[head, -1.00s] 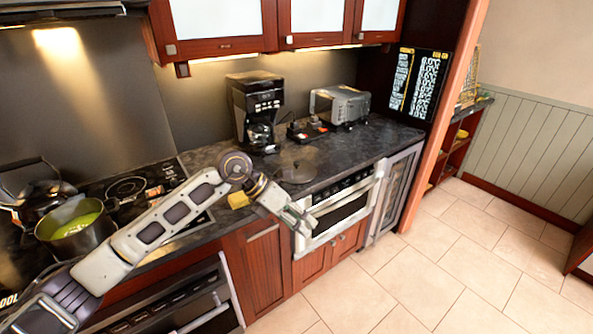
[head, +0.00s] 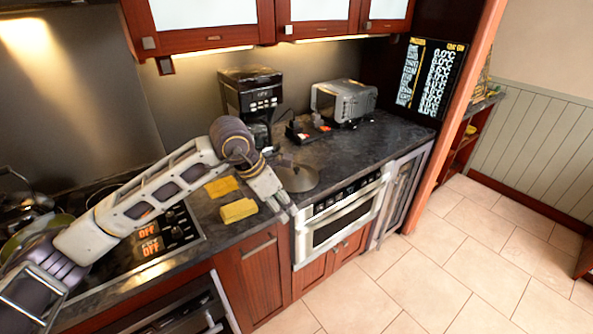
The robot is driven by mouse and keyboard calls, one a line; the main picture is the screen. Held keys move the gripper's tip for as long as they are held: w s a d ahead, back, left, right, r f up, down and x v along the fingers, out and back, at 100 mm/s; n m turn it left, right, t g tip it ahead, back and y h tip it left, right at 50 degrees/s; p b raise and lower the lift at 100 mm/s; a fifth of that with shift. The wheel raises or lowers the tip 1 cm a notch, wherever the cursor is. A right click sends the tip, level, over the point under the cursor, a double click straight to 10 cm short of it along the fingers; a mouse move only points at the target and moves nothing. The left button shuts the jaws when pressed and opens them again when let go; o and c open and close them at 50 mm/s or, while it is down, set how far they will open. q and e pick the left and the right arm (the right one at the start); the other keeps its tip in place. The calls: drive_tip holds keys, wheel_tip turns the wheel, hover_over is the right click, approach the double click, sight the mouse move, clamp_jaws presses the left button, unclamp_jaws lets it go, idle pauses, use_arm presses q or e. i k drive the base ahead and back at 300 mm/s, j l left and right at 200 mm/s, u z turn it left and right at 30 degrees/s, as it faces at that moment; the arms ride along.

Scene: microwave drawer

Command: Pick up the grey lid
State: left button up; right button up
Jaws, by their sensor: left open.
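The grey lid (head: 303,180) lies flat on the dark counter (head: 372,152), knob up, in front of the coffee maker and above the built-in oven. It is round and dark grey. My left gripper (head: 286,211) is open, with its fingers pointing down and to the right, close to the lid's left front side near the counter's front edge. The picture does not show whether it touches the lid; nothing shows between its fingers. My right gripper is not in view.
A black coffee maker (head: 250,90) and a grey toaster (head: 345,101) stand behind the lid. The stove (head: 160,240) is at left, partly behind my arm. The counter right of the lid is clear.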

sight(301, 177)
drive_tip(key=i, duration=1)
